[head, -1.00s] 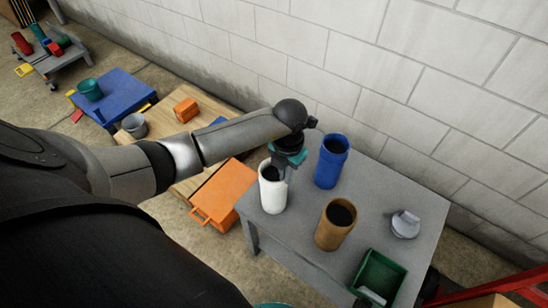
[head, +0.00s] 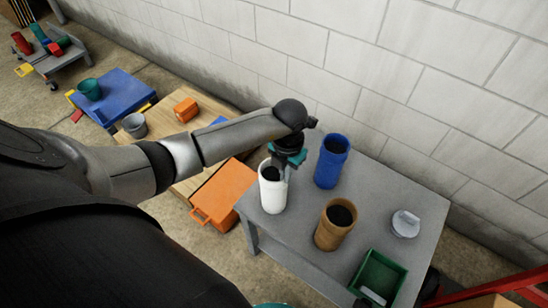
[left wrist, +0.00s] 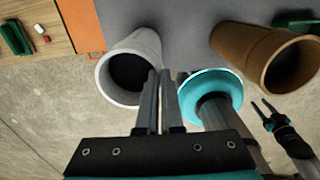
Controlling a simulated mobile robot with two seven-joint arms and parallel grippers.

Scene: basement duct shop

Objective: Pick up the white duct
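The white duct (head: 272,195), an upright open-topped tube, stands at the left end of the grey table (head: 300,245). My left gripper (head: 284,172) is above it, pointing down at its rim. In the left wrist view the white duct (left wrist: 125,75) shows its dark opening, and the left gripper's fingers (left wrist: 158,76) are close together at the rim, one on the inner side and one on the outer. They look closed on its wall. My right gripper (left wrist: 264,104) shows small in the left wrist view, its fingers apart and empty.
A blue duct (head: 331,165) stands behind and right of the white one, a brown duct (head: 332,235) in front and right. A grey capped piece (head: 405,224) and a green bin (head: 379,274) are farther right. An orange case (head: 222,193) lies left; a block wall is behind.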

